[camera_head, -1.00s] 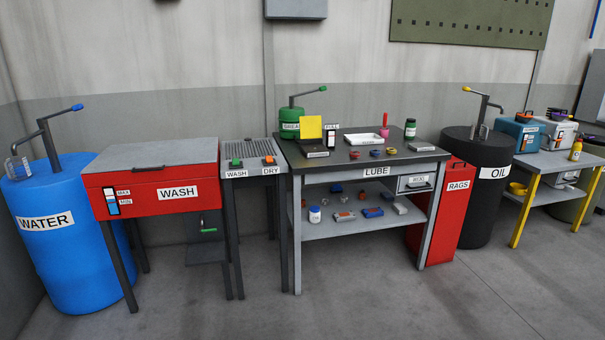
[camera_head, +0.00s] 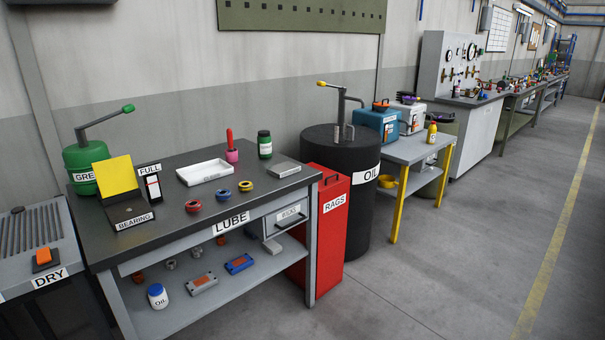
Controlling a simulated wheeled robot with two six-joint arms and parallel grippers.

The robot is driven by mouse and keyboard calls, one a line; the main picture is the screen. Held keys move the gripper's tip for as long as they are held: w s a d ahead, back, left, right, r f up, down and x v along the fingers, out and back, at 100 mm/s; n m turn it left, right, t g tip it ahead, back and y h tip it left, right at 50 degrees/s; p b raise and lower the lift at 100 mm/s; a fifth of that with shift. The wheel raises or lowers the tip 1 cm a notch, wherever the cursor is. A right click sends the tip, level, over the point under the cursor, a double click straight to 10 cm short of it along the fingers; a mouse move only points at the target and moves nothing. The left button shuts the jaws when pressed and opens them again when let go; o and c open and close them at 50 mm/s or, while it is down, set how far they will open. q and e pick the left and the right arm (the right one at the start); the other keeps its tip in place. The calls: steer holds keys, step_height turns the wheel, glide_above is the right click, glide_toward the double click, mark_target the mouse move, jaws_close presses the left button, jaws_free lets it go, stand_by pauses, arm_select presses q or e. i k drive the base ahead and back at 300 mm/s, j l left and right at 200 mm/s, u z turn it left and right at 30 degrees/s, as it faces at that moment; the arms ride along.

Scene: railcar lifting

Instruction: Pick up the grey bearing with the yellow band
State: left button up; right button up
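A small ring with a yellow band (camera_head: 245,186) lies on the dark top of the LUBE table (camera_head: 180,240). It is the rightmost of a row of three rings. A blue-banded ring (camera_head: 224,196) is just left of it, and a red-banded ring (camera_head: 193,206) is farther left. At this size I cannot clearly tell the grey of their bodies. Neither of my grippers shows in the head view.
Around the rings are a white tray (camera_head: 205,172), a BEARING stand with a yellow plate (camera_head: 115,174), a pink pot (camera_head: 232,155), a green jar (camera_head: 265,145) and a grey block (camera_head: 283,170). A red RAGS bin (camera_head: 330,225) stands at the table's right. Open floor (camera_head: 430,290) lies to the right.

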mark_target(245, 187)
steer(key=i+l, duration=0.1)
steer(key=i, duration=0.3)
steer(key=i+l, duration=0.15)
steer(key=i, duration=0.25)
steer(key=i+l, duration=0.1)
steer(key=i, duration=0.3)
steer(key=u, duration=0.05)
